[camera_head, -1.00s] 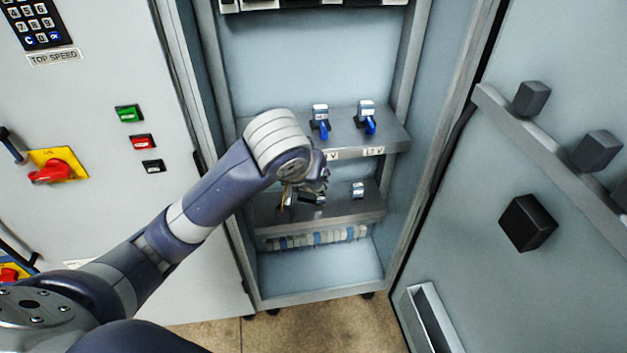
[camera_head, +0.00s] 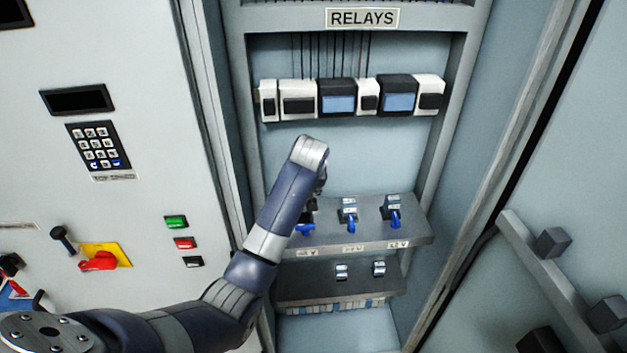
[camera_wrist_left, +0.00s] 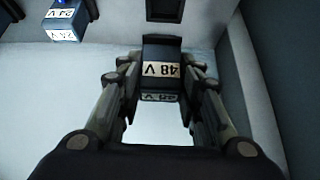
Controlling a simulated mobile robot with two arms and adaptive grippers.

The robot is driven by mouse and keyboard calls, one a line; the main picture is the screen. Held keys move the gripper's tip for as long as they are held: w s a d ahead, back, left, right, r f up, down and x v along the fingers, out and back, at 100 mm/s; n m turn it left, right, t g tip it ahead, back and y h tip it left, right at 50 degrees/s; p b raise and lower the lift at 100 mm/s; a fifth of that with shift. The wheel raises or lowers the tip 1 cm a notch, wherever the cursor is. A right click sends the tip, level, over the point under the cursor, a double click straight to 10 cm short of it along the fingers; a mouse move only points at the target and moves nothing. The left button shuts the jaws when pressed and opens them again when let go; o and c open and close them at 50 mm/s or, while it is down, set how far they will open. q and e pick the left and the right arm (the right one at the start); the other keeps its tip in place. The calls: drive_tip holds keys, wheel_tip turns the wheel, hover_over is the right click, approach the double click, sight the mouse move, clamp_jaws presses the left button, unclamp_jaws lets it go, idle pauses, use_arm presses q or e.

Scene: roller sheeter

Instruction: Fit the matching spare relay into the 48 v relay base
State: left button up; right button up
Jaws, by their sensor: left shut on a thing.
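My left gripper (camera_head: 320,186) is above the left end of the upper shelf, mostly hidden by my own wrist. In the left wrist view its two fingers (camera_wrist_left: 160,80) are shut on a dark relay (camera_wrist_left: 160,52) with 48 V labels. The 48 V shelf label (camera_head: 307,252) marks the leftmost place, where a blue lever (camera_head: 305,229) shows and the base is largely covered by my arm. The held relay's contact with the base cannot be told. My right gripper is not in view.
Two small relays (camera_head: 341,271) (camera_head: 379,268) stand on the lower shelf. A row of modules (camera_head: 337,97) hangs above. The cabinet's side walls are close.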

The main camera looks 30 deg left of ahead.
use_arm(q)
drive_tip(key=shift+a+f, duration=0.25)
drive_tip(key=shift+f, duration=0.2)
drive_tip(key=shift+w+a+f, duration=0.1)
drive_tip(key=shift+w+f, duration=0.05)
drive_tip(key=shift+f, duration=1.7)
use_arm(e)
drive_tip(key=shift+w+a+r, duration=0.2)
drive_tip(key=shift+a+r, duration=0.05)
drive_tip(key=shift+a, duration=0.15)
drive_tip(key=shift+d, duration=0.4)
use_arm(q)
drive_tip(key=shift+f, duration=0.15)
drive_tip(key=shift+f+b, duration=0.55)
drive_tip(key=shift+f, duration=0.7)
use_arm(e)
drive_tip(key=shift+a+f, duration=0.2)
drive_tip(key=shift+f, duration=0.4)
